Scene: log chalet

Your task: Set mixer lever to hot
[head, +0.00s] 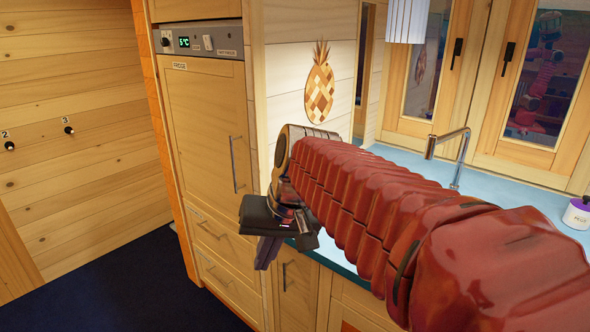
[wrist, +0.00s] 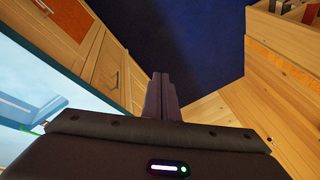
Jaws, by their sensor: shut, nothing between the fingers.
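A metal mixer tap (head: 462,160) stands at the back of the blue counter in the head view. It has an upright post and a spout bent toward the left. I cannot make out its lever or which way it is set; my arm covers part of the counter in front of it. My gripper (head: 264,258) hangs pointing down in front of the counter's left end, well apart from the tap. In the wrist view my gripper (wrist: 160,76) shows its fingers together and empty, over the dark floor.
The blue counter (head: 398,156) runs below the windows. A tall wooden fridge cabinet (head: 205,140) stands left of my gripper. A white jar with a purple lid (head: 577,214) is at the right edge. The dark blue floor (head: 130,285) is clear at lower left.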

